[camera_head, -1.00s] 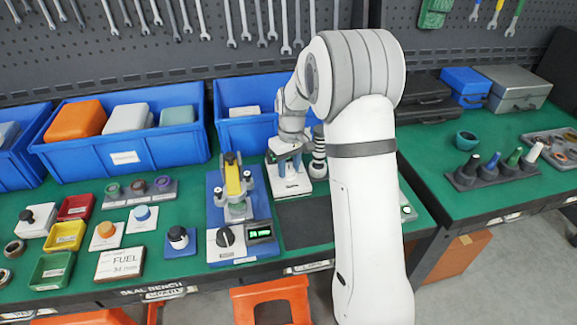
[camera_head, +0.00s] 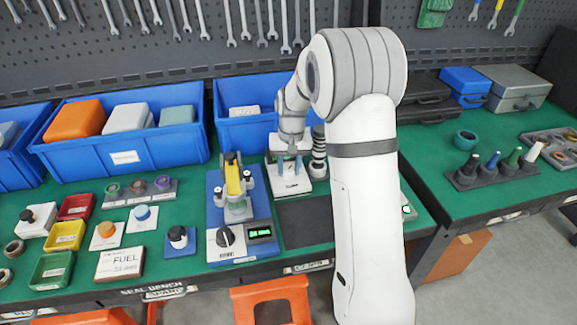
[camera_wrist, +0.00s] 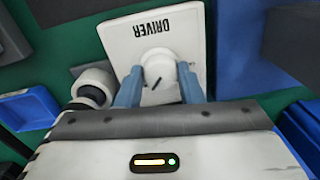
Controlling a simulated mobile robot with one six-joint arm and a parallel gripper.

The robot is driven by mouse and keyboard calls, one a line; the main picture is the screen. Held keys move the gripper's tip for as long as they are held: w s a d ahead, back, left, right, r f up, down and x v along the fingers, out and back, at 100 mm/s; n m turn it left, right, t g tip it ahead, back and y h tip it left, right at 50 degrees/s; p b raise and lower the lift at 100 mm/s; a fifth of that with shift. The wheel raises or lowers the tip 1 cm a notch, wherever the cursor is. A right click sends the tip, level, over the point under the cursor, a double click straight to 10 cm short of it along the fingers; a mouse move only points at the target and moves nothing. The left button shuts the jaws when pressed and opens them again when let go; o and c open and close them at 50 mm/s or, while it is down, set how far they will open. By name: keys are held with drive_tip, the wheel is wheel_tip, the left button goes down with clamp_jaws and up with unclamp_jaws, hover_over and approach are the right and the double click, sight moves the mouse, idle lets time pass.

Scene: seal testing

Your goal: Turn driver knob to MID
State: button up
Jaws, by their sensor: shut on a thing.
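The driver knob (camera_wrist: 158,62) is white and round, with a short dark slanted mark on it. It stands on a white plate (camera_wrist: 125,38) lettered DRIVER in the wrist view. My gripper (camera_wrist: 160,76) has its two blue fingers on either side of the knob, shut on it. In the head view my gripper (camera_head: 291,165) reaches down onto the white driver plate (camera_head: 293,188), and the knob is hidden there by the fingers. No MID marking is readable in either view.
A dark ribbed post (camera_head: 319,150) stands just right of the driver plate. A blue test unit (camera_head: 214,190) with a dark knob and lit display is at its left. A blue bin (camera_head: 230,130) stands behind. A dark mat (camera_head: 305,222) lies in front, clear.

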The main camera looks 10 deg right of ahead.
sight(290, 169)
drive_tip(key=o, duration=1)
drive_tip(key=shift+c, duration=0.2)
drive_tip(key=shift+r, duration=0.15)
wheel_tip(290, 169, up, 8)
drive_tip(key=shift+d+f, duration=0.15)
drive_tip(key=shift+f, duration=0.1)
